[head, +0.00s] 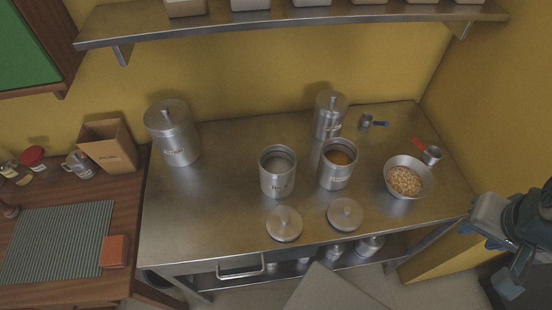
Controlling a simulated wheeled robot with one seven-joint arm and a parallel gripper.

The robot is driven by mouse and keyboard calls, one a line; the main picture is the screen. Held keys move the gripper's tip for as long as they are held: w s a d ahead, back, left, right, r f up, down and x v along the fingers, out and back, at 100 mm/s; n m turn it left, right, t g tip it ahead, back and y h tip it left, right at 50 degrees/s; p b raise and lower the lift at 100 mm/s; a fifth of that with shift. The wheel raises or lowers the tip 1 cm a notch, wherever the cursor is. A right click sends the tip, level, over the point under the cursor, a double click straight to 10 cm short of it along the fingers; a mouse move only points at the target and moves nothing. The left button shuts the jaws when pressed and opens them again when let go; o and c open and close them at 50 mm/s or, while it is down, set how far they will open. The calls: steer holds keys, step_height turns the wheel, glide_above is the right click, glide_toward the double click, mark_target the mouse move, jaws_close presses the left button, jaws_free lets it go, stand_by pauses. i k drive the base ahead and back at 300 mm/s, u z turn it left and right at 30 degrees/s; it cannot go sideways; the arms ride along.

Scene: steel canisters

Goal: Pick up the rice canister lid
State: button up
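Two open steel canisters stand on the steel table. The left one (277,181) holds something pale and has a short label that seems to read rice. The right one (337,176) holds something orange-brown. A round steel lid with a knob (284,224) lies flat in front of the left canister. A second, similar lid (345,215) lies in front of the right canister. My gripper (487,258) is at the right edge, beyond the table's right front corner and away from both lids. Its two fingers look apart, with nothing between them.
Two lidded canisters (174,133) (330,116) stand behind. A steel shelf (300,27) overhangs the back. The table's left front is bare.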

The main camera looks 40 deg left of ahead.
mark_target(284, 223)
steer(key=u, duration=1.75)
